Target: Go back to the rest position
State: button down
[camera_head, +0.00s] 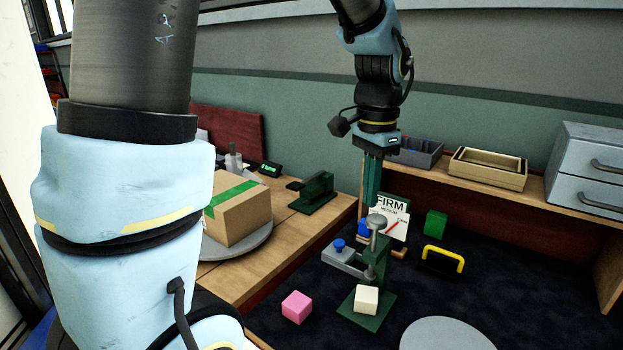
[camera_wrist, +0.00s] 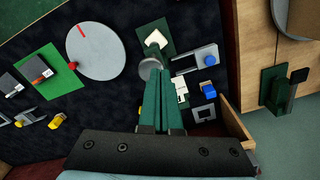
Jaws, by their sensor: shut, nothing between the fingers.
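My gripper (camera_head: 371,204) points straight down in the head view, with its teal fingers together and nothing between them. It hangs above and behind a green press stand (camera_head: 378,270) that has a round grey top. A white cube (camera_head: 366,299) sits on the stand's green base. In the wrist view the closed fingers (camera_wrist: 157,75) reach up toward the stand's round grey top (camera_wrist: 149,69), and the white cube (camera_wrist: 156,39) shows beyond it. I cannot tell the exact gap between fingertips and stand.
A pink cube (camera_head: 297,307), green cube (camera_head: 435,223) and yellow-handled black piece (camera_head: 443,260) lie on the dark surface. A "FIRM" sign (camera_head: 392,214) stands close behind the press. A cardboard box (camera_head: 238,211) sits at left; trays (camera_head: 488,168) and drawers (camera_head: 588,168) line the back shelf.

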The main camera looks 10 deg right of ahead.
jog(key=a+f+n, duration=0.3)
jog(key=a+n, duration=0.3)
jog(key=a, duration=0.6)
jog(key=a+f+n+t, duration=0.1)
jog(key=a+f+n, duration=0.3)
jog(key=a, duration=0.8)
jog(key=n, duration=0.2)
jog(key=shift+w+f+n+t, duration=0.15)
jog(key=shift+w+n+t, duration=0.1)
jog(key=shift+n+t, duration=0.05)
